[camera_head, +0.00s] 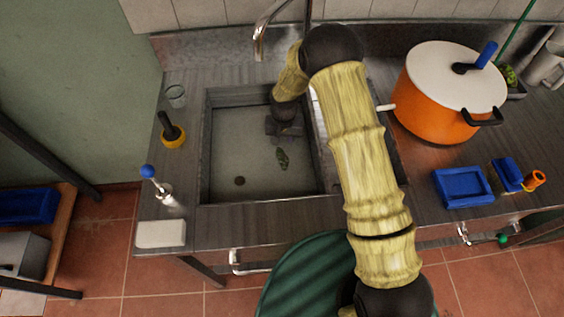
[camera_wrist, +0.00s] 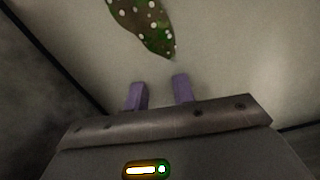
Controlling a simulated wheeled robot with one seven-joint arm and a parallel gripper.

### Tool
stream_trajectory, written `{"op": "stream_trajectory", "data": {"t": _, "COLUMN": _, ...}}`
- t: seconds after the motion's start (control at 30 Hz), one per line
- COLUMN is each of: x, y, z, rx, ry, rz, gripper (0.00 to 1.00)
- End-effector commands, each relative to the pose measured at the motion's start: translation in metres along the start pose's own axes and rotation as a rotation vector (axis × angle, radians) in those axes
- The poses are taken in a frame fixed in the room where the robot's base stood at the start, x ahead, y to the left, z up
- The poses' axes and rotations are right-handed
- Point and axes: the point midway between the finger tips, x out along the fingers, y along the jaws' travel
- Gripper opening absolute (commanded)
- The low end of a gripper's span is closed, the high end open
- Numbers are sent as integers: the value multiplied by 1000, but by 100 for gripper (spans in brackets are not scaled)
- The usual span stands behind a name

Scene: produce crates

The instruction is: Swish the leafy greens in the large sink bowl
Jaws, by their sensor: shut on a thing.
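The leafy greens (camera_head: 282,158) are a small dark green leaf with pale spots, low in the large sink bowl (camera_head: 222,150), right of its middle. The bowl is grey, with a dark drain near its front left. My gripper (camera_head: 285,133) is down inside the bowl, just behind the leaf. In the wrist view, the leaf (camera_wrist: 145,25) reaches out ahead of my two purple fingertips (camera_wrist: 159,92), its narrow end toward them.
A faucet (camera_head: 262,40) hangs over the back rim. A glass (camera_head: 176,95), a brush in a yellow holder (camera_head: 173,138) and a blue-topped dispenser (camera_head: 160,188) stand left of the bowl. An orange pot (camera_head: 425,105) and a blue tray (camera_head: 462,188) are on the right.

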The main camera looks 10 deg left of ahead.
Motion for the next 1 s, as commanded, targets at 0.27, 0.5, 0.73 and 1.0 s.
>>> {"op": "stream_trajectory", "data": {"t": 0.27, "x": 1, "y": -4, "z": -23, "rx": 0, "ry": 0, "rz": 0, "gripper": 0}}
{"op": "stream_trajectory", "data": {"t": 0.5, "x": 1, "y": -6, "z": -38, "rx": -1, "ry": 0, "rz": 0, "gripper": 0}}
{"op": "stream_trajectory", "data": {"t": 0.73, "x": 0, "y": -6, "z": -38, "rx": -1, "ry": -1, "rz": 0, "gripper": 0}}
{"op": "stream_trajectory", "data": {"t": 1.0, "x": -1, "y": -4, "z": -26, "rx": -1, "ry": -2, "rz": 1, "gripper": 0}}
